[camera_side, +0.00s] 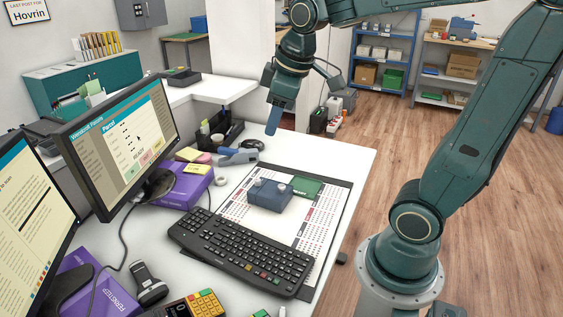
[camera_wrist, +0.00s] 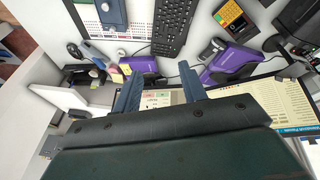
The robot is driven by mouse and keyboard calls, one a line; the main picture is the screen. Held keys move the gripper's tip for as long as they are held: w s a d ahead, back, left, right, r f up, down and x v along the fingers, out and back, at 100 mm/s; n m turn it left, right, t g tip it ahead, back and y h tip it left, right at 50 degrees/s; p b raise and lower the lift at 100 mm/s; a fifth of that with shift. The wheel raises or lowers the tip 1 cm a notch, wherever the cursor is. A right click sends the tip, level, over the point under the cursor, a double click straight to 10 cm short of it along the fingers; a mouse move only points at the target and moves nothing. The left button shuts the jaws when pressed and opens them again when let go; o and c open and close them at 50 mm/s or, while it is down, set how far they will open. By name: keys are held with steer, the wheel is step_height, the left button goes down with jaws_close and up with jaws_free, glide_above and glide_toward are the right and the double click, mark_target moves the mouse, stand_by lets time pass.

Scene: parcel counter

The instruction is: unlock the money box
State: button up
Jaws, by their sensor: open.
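A small dark blue box (camera_side: 270,194), which I take for the money box, sits on the printed desk mat behind the keyboard. Two light, rounded pieces show on its top; I cannot tell whether one is a key or a lock. A blue thing at the top edge of the wrist view (camera_wrist: 112,12) looks like the same box, partly cut off. My gripper (camera_side: 274,120) hangs above the back of the counter, well apart from the box. In the wrist view my gripper (camera_wrist: 160,85) has its two blue fingers spread, with nothing held between them.
A black keyboard (camera_side: 240,250) lies in front of the box, and a green card or packet (camera_side: 305,187) lies beside it. A monitor (camera_side: 125,140) and purple boxes (camera_side: 185,185) stand to the left. A black organiser (camera_side: 225,130) stands behind. The mat's right side (camera_side: 325,215) is clear.

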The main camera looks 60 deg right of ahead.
steer(key=w+d+f+n+g, duration=0.1)
steer(key=w+d+f+n, duration=0.15)
steer(key=w+d, duration=0.35)
steer(key=n+g, duration=0.3)
steer(key=n, duration=0.2)
glide_above(258, 180)
step_height(258, 180, down, 18)
steer(key=shift+s+f, duration=0.2)
steer(key=shift+s, duration=0.05)
steer(key=shift+t, duration=0.3)
steer(key=f, duration=1.3)
steer(key=shift+w+d+f, duration=0.15)
steer(key=shift+w+f, duration=0.1)
steer(key=shift+f, duration=0.15)
steer(key=shift+c, duration=0.2)
jaws_close()
